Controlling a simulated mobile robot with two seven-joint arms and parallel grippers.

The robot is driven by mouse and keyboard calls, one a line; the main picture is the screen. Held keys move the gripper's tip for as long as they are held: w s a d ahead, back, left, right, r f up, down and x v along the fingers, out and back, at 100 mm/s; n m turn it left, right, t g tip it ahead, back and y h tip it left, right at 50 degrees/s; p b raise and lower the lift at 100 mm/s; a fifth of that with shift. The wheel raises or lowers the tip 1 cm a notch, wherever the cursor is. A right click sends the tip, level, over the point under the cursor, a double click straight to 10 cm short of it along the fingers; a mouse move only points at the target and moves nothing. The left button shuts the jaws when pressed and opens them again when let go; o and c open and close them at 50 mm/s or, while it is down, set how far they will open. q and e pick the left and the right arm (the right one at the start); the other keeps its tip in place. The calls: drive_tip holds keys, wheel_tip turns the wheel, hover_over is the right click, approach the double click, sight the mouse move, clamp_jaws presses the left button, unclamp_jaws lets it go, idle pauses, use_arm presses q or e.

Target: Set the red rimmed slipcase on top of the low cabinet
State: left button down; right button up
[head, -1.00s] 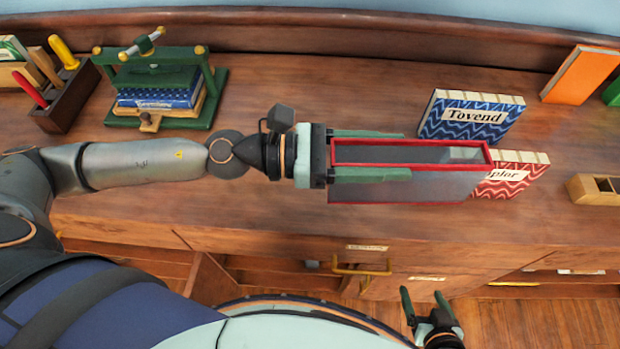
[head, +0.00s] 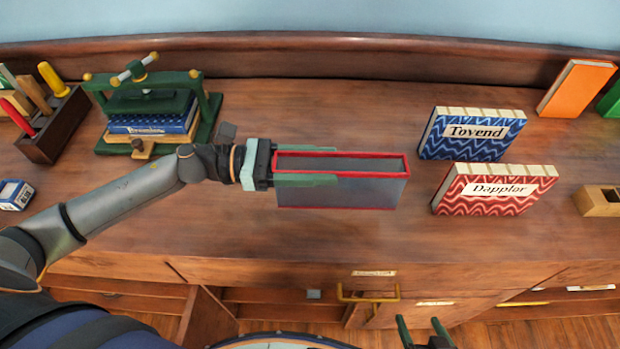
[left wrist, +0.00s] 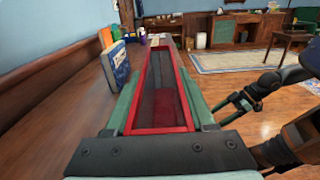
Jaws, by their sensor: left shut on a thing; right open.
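The red rimmed slipcase (head: 340,193) is a grey, open-topped box with red edges. My left gripper (head: 336,165) is shut on it, with one green finger along each long side. It is level, over the wooden top of what looks like the low cabinet (head: 300,235); I cannot tell if it touches. In the left wrist view the slipcase (left wrist: 160,131) extends away from the gripper, with its opening visible. My right gripper (head: 422,330) is open and empty at the bottom, in front of the cabinet, partly cut off by the frame.
A blue book (head: 472,133) and a red book (head: 495,190) stand to the right of the slipcase. A green press (head: 205,118) and a tool holder (head: 58,125) stand left. Bare top lies around the slipcase.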

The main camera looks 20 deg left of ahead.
sight(311, 167)
use_arm(q)
drive_tip(key=shift+w+a+f, duration=0.3)
drive_tip(key=shift+a+f, duration=0.1)
drive_tip(key=shift+f, duration=0.2)
drive_tip(key=shift+w+a+f, duration=0.25)
drive_tip(key=shift+a+f, duration=0.15)
drive_tip(key=shift+f, duration=0.15)
drive_tip(key=f, duration=0.3)
drive_tip(key=shift+w+a+f, duration=0.1)
drive_tip(key=shift+a+f, duration=0.1)
drive_tip(key=shift+f, duration=0.05)
drive_tip(key=shift+f, duration=0.2)
drive_tip(key=c, duration=0.7)
unclamp_jaws()
drive_tip(key=o, duration=0.5)
drive_tip(key=shift+c, duration=0.2)
